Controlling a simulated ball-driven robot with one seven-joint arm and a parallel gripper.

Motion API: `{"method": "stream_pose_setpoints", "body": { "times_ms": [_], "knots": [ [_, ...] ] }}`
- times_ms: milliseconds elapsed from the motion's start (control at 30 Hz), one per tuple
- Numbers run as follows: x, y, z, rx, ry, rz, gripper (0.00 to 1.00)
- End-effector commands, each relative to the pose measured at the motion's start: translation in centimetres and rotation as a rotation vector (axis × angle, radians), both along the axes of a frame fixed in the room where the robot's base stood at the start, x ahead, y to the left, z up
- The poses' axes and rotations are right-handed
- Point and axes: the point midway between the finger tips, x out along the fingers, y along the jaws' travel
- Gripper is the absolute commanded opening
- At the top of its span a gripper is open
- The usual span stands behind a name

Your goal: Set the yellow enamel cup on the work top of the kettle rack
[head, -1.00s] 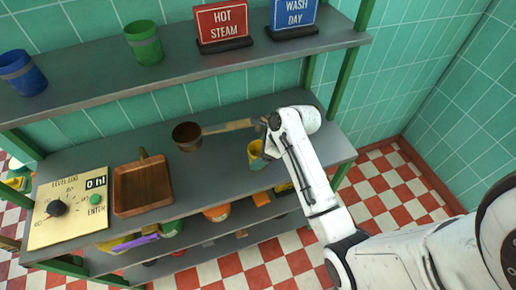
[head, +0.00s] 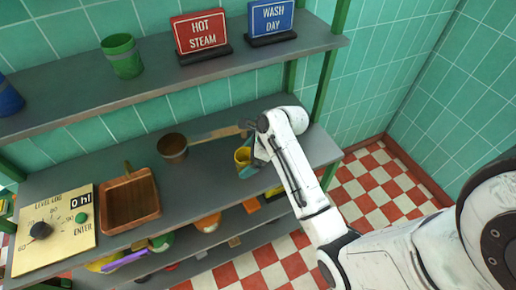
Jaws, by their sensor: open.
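The yellow enamel cup (head: 243,157) stands upright on the grey work top (head: 210,178) of the kettle rack, near its right end. It has a grey-teal band on its lower part. My gripper (head: 258,160) is at the right side of the cup, with its jaws open. The arm hides most of the gripper, and I cannot tell whether a finger touches the cup.
A copper pan (head: 173,147) with a long handle lies behind the cup. A wooden tray (head: 131,203) and a dial panel (head: 55,232) are at left. The upper shelf (head: 160,84) holds a green cup (head: 122,56), a red sign (head: 200,36) and a blue sign (head: 271,20).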

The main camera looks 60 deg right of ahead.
Motion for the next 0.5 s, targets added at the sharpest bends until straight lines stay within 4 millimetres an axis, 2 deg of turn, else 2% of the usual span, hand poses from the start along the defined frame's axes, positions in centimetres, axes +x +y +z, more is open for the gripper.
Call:
{"method": "stream_pose_setpoints", "body": {
  "times_ms": [300,500],
  "knots": [
    [-3.1,-1.8,5.5,-0.002,-0.003,-0.004,0.99],
    [-4.5,-2.6,8.0,-0.002,-0.002,-0.003,0.99]
  ]
}}
